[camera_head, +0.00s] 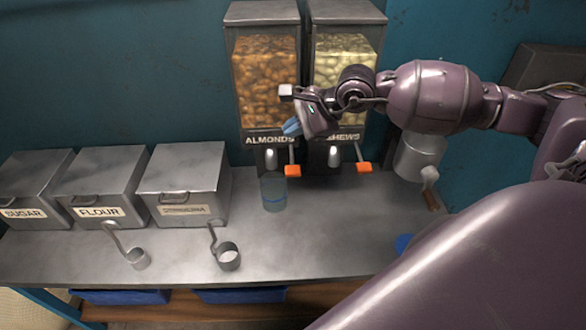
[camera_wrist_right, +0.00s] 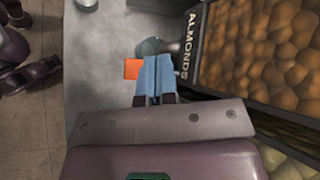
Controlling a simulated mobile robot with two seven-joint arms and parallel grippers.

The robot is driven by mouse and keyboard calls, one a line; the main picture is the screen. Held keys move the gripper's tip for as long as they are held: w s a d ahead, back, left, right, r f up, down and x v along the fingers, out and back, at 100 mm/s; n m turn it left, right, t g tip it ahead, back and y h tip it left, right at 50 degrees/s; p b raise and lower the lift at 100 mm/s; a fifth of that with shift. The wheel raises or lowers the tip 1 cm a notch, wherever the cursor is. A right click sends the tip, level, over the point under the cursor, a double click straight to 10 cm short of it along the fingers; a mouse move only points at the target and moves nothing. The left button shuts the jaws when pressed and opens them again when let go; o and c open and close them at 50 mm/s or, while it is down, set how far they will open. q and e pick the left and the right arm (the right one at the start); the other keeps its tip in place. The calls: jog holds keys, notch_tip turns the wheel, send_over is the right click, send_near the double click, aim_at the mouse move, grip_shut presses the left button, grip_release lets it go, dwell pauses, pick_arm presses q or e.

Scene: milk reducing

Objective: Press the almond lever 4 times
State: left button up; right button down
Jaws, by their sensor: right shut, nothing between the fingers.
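The almond dispenser (camera_head: 264,80) stands at the back of the counter, filled with brown nuts and labelled ALMONDS. Its lever with an orange tip (camera_head: 292,170) sticks out at the lower right of its front. My right gripper (camera_head: 292,127) is in front of the dispenser near the label, above the lever, with its blue fingers shut and empty. In the right wrist view the shut blue fingers (camera_wrist_right: 155,75) point toward the orange lever tip (camera_wrist_right: 132,69), which shows just left of them and is partly hidden. I cannot tell whether they touch. My left gripper is not in view.
The cashew dispenser (camera_head: 345,65) stands to the right, with its own orange lever tip (camera_head: 364,168). A clear cup (camera_head: 273,194) stands below the almond spout. Metal boxes (camera_head: 184,180) and two scoops (camera_head: 228,256) are to the left. A metal pitcher (camera_head: 417,158) is at the right.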

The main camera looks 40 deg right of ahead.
jog(key=f, duration=0.2)
jog(key=b, duration=0.3)
send_over(293, 171)
notch_tip(293, 171, down, 6)
jog(key=shift+r, duration=0.1)
jog(key=shift+f+b, duration=0.55)
jog(key=shift+r, duration=0.1)
dwell(0.7)
dwell(0.6)
jog(key=shift+f, duration=0.2)
